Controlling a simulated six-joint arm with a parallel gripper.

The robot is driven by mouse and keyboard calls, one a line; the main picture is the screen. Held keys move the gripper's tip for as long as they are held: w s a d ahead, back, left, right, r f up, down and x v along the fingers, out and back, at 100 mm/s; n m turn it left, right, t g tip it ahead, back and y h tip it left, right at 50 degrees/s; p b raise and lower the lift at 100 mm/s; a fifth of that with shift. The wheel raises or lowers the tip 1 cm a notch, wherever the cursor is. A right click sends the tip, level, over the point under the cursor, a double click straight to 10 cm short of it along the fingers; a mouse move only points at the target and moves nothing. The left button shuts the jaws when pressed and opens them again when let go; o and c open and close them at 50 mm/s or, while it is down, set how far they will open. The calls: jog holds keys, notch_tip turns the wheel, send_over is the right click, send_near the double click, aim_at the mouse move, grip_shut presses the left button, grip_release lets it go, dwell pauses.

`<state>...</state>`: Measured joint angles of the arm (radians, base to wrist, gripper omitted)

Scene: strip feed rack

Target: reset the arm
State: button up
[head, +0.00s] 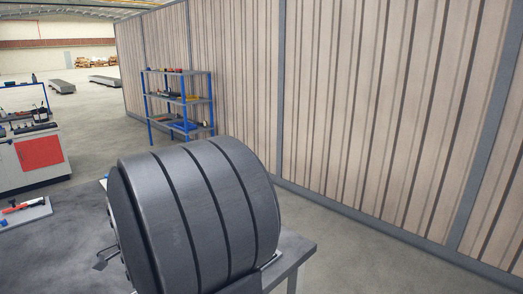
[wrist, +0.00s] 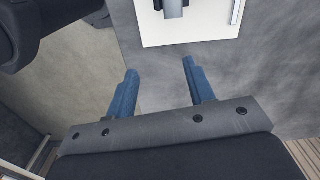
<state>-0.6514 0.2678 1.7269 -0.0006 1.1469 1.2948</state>
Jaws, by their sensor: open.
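My gripper (wrist: 160,68) shows in the wrist view, with two blue fingers spread apart and nothing between them. Grey floor shows beyond the gap. A white board (wrist: 212,33) lies past the fingertips at the top, with a grey and dark object (wrist: 173,8) on it, cut off by the picture edge. My gripper does not show in the head view.
In the head view, a large dark grey ribbed cylinder (head: 200,215) fills the lower middle, above a grey bench (head: 293,250). A blue-framed shelf (head: 180,100) stands by the panelled wall (head: 350,100). A white-and-red cabinet (head: 40,152) stands left.

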jog(key=shift+w+d+f+n, duration=1.1)
jog(key=shift+w+d+n, duration=0.65)
jog(key=shift+w+d, duration=2.2)
jog(key=shift+w+d+f+n, duration=1.05)
jog(key=shift+w+d+n, duration=0.75)
jog(key=shift+w+d, duration=2.1)
jog(key=shift+w+d+f+n, duration=1.45)
jog(key=shift+w+d, duration=1.5)
jog(key=shift+d, duration=1.9)
